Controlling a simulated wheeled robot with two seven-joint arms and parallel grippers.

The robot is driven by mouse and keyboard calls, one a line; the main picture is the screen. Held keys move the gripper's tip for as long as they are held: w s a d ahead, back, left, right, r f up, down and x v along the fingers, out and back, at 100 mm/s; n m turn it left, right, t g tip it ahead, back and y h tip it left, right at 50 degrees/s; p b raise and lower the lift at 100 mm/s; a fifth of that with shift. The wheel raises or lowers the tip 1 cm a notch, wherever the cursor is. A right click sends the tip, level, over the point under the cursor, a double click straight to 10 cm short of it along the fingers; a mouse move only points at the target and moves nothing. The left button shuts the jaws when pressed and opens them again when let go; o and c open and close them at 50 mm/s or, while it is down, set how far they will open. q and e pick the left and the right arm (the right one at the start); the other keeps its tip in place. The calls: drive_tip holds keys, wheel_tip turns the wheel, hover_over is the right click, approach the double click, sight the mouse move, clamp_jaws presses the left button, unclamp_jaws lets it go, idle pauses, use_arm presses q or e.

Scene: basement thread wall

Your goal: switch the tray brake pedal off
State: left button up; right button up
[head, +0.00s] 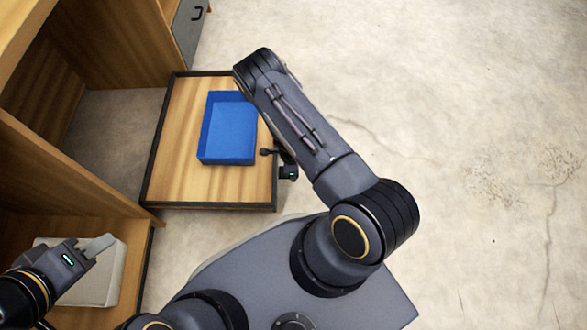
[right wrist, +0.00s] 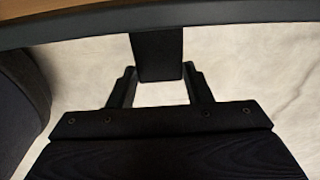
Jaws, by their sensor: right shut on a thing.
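The tray (head: 187,185) is a wooden platform with a dark rim, low over the floor. In the right wrist view its dark grey edge bar (right wrist: 70,33) crosses the top. A flat black piece, which I take as the brake pedal (right wrist: 157,50), sticks out from under that bar. My right gripper (right wrist: 159,72) is shut on it, one finger on each side. In the head view my right arm hides much of that side, and the pedal's on or off setting cannot be read. My left gripper (head: 100,246) is at lower left, its finger gap unclear.
A blue open bin (head: 229,130) stands on the tray. Wooden shelving (head: 60,165) is on the left, with a pale box (head: 97,285) in its lower bay by my left gripper. A grey cabinet (head: 187,28) is at the top. Bare concrete floor (head: 470,110) is free on the right.

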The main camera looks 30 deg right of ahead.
drive_tip(key=shift+w+a+r+h, duration=0.1)
drive_tip(key=shift+r+h, duration=0.1)
drive_tip(key=shift+h, duration=0.2)
idle(0.3)
drive_tip(key=o, duration=1.4)
drive_tip(key=shift+r, duration=0.1)
wheel_tip(320, 180, up, 8)
drive_tip(key=a+p, duration=0.1)
drive_tip(key=p, duration=0.2)
drive_tip(key=shift+w+f, duration=0.25)
